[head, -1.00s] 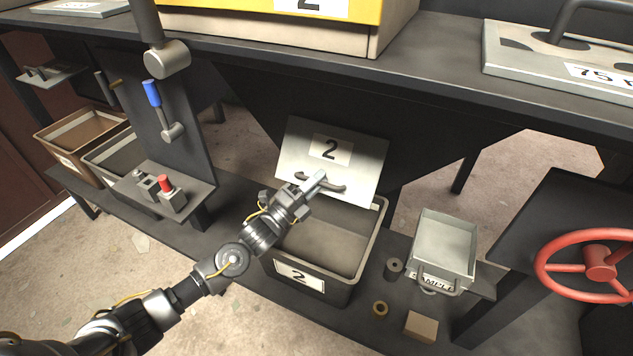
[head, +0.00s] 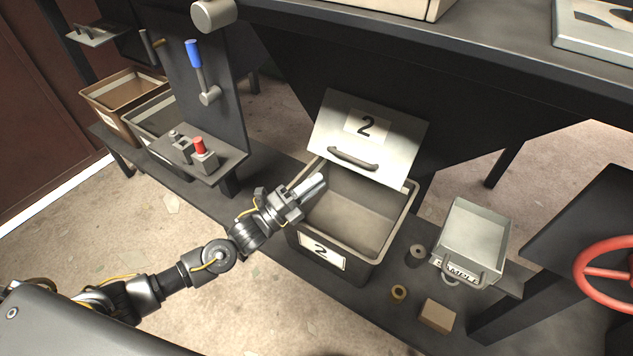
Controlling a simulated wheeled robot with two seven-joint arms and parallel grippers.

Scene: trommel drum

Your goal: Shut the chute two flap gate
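The chute two flap gate (head: 395,140) is a pale metal plate marked 2, with a dark bar handle (head: 352,158) along its lower part. It stands tilted out under the bench, above the back of the grey bin (head: 412,205) labelled 2. My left gripper (head: 318,182) is over the bin's left rim, below and left of the handle and apart from it. Its fingers look closed together with nothing between them. The chute mouth behind the flap is hidden. My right gripper is out of view.
A post with a blue-handled lever (head: 194,56) and a shelf with a red button (head: 199,146) stand left of the flap. A SAMPLE tray (head: 478,228) and a red handwheel (head: 606,270) are to the right. The bin is empty.

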